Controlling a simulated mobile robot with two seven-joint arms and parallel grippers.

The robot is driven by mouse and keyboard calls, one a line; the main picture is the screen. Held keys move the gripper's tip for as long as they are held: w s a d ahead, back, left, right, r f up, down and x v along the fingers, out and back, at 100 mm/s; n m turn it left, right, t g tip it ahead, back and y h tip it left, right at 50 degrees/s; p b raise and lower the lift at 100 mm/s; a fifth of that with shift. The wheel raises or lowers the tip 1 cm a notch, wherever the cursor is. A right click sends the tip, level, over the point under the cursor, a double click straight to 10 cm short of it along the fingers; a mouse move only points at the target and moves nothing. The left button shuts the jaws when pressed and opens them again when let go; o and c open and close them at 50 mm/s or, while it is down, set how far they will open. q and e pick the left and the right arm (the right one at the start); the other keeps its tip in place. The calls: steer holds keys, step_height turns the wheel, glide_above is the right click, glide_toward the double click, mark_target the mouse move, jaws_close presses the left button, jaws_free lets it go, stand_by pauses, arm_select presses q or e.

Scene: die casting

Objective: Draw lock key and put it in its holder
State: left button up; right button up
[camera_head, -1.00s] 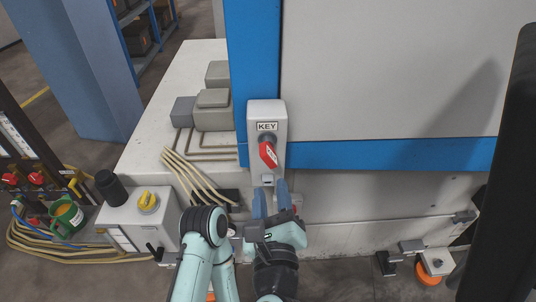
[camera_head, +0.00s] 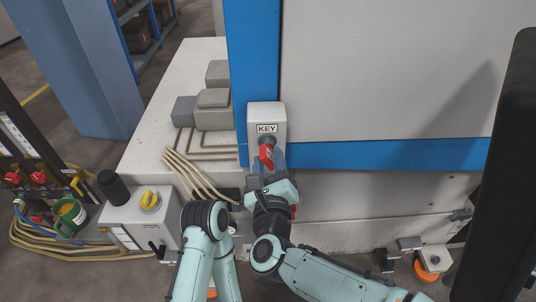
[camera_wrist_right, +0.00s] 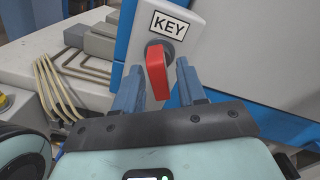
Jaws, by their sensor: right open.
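The red lock key (camera_head: 266,154) sits in the dark round lock of a light grey box (camera_head: 280,112) labelled KEY. In the right wrist view the key (camera_wrist_right: 156,75) hangs down from the lock. My right gripper (camera_head: 267,164) is open just below the lock, its blue fingers pointing up at the key. In the right wrist view its fingertips (camera_wrist_right: 159,66) stand on either side of the key, with a gap visible on both sides. The small fitting at the bottom of the box is hidden by my gripper.
A blue post and rail (camera_head: 400,155) frame the large grey panel beside the box. Grey boxes (camera_head: 213,108) and pipes stand to the left.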

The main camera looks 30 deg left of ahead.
jaws_close()
steer(key=n, duration=0.6)
steer(key=shift+s, duration=0.1)
steer(key=n+p, duration=0.1)
steer(key=n, duration=0.2)
steer(key=shift+n, duration=1.6)
